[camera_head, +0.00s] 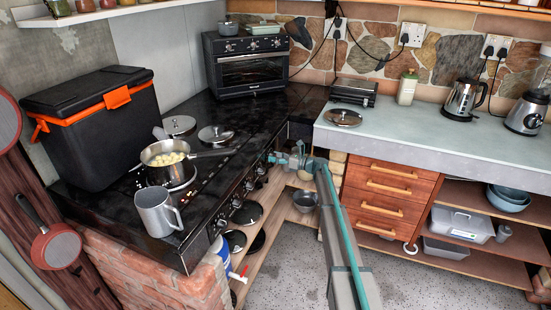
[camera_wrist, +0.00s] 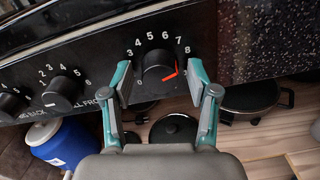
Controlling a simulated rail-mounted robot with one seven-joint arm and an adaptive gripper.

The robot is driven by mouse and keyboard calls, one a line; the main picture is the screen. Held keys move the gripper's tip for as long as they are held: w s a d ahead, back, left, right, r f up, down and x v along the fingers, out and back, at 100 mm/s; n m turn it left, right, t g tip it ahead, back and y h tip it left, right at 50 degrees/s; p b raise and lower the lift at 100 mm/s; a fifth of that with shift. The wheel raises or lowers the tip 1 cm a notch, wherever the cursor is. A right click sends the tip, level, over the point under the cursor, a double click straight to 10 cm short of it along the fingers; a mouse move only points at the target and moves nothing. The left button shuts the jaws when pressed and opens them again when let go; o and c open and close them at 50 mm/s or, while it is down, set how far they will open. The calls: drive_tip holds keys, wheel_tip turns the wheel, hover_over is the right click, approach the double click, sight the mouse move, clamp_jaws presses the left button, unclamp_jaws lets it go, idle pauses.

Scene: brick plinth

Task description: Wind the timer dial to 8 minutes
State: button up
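The timer dial (camera_wrist: 158,66) is a black knob with a red pointer mark on a dark panel with white numbers, near the middle of the wrist view. The red mark lies on the dial's lower right side, below the printed 8. My gripper (camera_wrist: 160,82) is open, with one teal-and-grey finger on each side of the dial. Whether the fingers touch the dial is unclear. In the head view my gripper (camera_head: 294,160) is at the far end of the stove's front panel, and the dial cannot be made out clearly there.
Other black knobs (camera_wrist: 62,90) sit left of the dial on the same panel. A saucepan (camera_head: 163,170) and a grey mug (camera_head: 157,212) stand on the black stovetop. Below the panel, a wooden shelf holds dark pans (camera_wrist: 174,131) and a blue container (camera_wrist: 62,145). Wooden drawers (camera_head: 388,195) stand to the right.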

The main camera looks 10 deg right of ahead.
idle(0.3)
drive_tip(key=v, duration=1.2)
